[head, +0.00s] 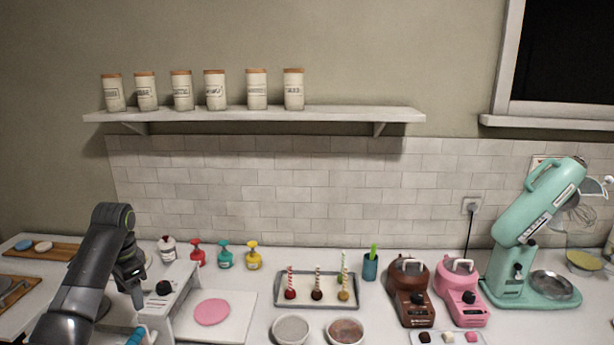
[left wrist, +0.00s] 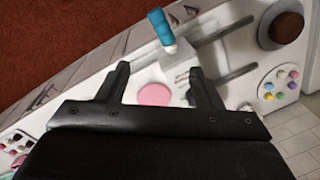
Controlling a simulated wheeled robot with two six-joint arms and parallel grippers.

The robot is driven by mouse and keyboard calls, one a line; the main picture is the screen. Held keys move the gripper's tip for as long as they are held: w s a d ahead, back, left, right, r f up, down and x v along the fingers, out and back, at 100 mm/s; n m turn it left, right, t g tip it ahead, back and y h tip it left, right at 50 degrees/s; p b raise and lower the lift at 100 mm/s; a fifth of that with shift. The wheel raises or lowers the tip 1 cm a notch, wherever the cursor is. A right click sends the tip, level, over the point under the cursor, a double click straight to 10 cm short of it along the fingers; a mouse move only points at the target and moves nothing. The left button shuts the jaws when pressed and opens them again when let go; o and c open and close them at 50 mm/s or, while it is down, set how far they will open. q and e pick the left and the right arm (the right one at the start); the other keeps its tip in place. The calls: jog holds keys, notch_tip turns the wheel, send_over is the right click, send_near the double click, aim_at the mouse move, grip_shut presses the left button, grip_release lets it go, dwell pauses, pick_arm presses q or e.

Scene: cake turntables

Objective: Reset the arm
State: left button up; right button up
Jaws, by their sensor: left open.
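My left arm comes in from the left in the head view, bent over the counter, and its gripper (head: 137,298) hangs near a white machine with a black knob (head: 164,288). In the left wrist view my left gripper (left wrist: 160,84) is open, with two black fingers apart and nothing between them. A pink disc (left wrist: 155,94) shows beyond and below the fingers. The same pink disc (head: 212,312) lies on a white board to the right of the gripper in the head view. My right gripper is in neither view.
Coloured bottles (head: 225,255) stand behind the white board. A tray of cake pops (head: 316,290), bowls (head: 291,330), brown (head: 409,293) and pink machines (head: 460,293) and a mint mixer (head: 532,240) stand to the right. A blue-ended object (left wrist: 161,28) shows beyond the fingers.

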pick_arm(q)
jog(key=s+d+f+n+t, duration=0.1)
jog(key=s+d+f, duration=0.2)
jog(key=s+f, duration=0.7)
jog(key=s+d+f+n, duration=0.1)
jog(key=s+d+f, duration=0.2)
jog(key=s+f, duration=0.7)
jog(key=s+d+r+n+t, duration=0.1)
jog(key=s+d+n, duration=0.15)
jog(key=s, duration=0.85)
jog(key=s+d+r+n+t, duration=0.1)
jog(key=s+d+n, duration=0.15)
jog(key=s, duration=0.85)
notch_tip(320, 180, down, 32)
jog(key=a+g+b, duration=0.1)
jog(key=a+b, duration=0.2)
jog(key=b, duration=0.5)
jog(key=s+d+f+b, duration=0.1)
jog(key=s+f+b, duration=0.2)
jog(key=s+f, duration=0.5)
jog(key=s+d+f+g+b, duration=0.1)
jog(key=s+f+b, duration=0.2)
jog(key=s+f, duration=0.4)
notch_tip(320, 180, down, 8)
jog(key=shift+s+n, duration=0.3)
jog(key=shift+s, duration=0.05)
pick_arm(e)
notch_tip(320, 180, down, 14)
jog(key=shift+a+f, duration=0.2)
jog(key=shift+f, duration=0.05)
